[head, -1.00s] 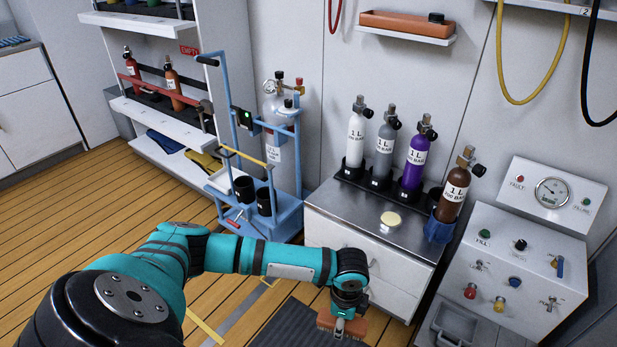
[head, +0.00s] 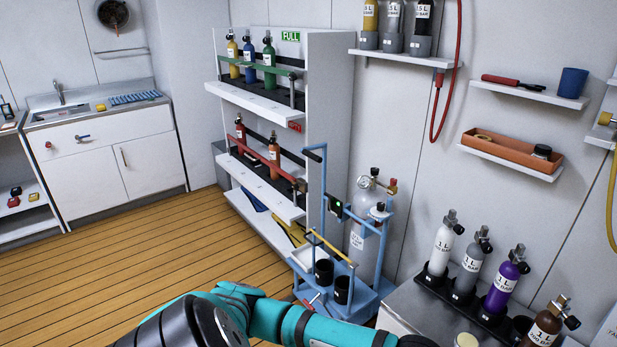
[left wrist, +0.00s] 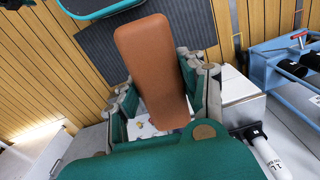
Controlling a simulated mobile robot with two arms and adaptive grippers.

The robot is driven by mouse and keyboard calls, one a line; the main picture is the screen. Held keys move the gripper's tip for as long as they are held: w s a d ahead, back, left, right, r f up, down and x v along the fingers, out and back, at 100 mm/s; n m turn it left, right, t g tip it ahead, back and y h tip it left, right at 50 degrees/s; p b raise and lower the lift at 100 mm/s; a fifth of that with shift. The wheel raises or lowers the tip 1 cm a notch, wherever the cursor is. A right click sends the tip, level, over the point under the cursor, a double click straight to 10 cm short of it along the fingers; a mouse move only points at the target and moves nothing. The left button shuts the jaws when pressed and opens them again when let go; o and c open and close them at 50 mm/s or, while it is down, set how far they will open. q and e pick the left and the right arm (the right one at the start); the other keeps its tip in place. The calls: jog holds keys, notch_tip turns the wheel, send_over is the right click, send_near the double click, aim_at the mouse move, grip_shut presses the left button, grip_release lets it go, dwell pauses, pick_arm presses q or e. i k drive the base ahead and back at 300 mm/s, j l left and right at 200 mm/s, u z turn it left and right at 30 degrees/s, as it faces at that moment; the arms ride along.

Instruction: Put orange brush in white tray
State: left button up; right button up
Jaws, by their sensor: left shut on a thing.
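The orange brush (left wrist: 148,55) is in the left wrist view, its broad, rounded orange-brown side facing the camera. My left gripper (left wrist: 163,98) is shut on it, with a finger on either side. The brush's bristles cannot be made out. In the head view my teal left arm runs along the bottom edge, and its gripper and the brush are out of frame. My right gripper is in neither view.
The blue cart (head: 365,300) has upright posts and a yellow bar (head: 330,247) near the tray. A white bottle rack (head: 330,100) stands behind it. A metal-topped cabinet (head: 410,305) with labelled bottles is at right. Wooden floor (head: 150,260) is clear at left.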

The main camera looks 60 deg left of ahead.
aim_at(310, 258)
jog(key=i+j+z, duration=0.1)
jog(key=j, duration=1.5)
jog(key=j+z, duration=0.1)
jog(key=j, duration=1.5)
jog(key=i, duration=0.05)
